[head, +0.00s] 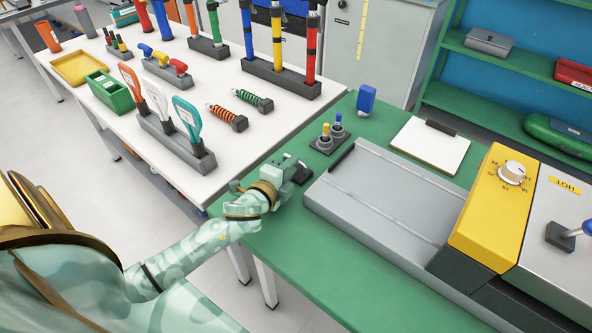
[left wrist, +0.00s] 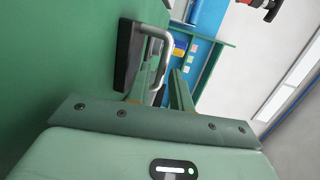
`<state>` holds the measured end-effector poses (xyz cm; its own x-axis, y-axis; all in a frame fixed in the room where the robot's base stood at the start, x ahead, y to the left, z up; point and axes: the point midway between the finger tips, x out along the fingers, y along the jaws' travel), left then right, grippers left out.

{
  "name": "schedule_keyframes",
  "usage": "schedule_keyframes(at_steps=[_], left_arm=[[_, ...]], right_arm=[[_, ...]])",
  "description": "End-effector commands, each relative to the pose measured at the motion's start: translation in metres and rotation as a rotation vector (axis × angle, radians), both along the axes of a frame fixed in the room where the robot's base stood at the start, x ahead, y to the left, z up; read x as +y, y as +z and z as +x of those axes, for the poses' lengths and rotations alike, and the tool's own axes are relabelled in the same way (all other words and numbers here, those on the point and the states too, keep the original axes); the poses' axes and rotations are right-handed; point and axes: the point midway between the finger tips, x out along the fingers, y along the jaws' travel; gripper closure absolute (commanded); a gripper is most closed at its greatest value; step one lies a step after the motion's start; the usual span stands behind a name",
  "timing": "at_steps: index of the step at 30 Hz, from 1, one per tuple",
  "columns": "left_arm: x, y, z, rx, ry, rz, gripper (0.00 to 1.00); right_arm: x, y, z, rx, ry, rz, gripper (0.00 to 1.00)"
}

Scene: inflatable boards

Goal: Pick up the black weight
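The black weight (head: 302,175) sits on the green table near its left edge, partly hidden by my left gripper (head: 290,168) in the head view. In the left wrist view the weight (left wrist: 124,55) is a dark block with a bent metal handle. My left gripper (left wrist: 162,88) is right at the handle, its two fingers apart with the handle showing between and beyond them. I cannot tell whether a finger touches it. My right gripper is not in view.
A grey tray-like machine (head: 385,200) with a yellow panel (head: 497,205) stands just right of the weight. Behind are a small holder with yellow and blue knobs (head: 329,140), a blue block (head: 366,99) and a clipboard (head: 430,144). A white table (head: 235,145) adjoins on the left.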

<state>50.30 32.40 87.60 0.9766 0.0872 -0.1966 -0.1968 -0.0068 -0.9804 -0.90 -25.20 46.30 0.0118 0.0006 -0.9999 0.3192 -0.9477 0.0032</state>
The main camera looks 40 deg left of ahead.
Motion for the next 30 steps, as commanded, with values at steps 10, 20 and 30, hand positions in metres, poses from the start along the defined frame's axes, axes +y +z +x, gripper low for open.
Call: schedule_keyframes(at_steps=[10,20,30], left_arm=[[0.009,-0.009,0.046,0.000,0.001,0.001,0.78],[0.009,-0.008,0.053,0.000,0.000,0.001,0.84],[0.009,-0.007,0.053,-0.002,0.000,0.000,1.00]], right_arm=[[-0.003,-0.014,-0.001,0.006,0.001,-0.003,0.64],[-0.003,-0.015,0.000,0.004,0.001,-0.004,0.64],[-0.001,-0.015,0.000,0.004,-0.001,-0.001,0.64]])
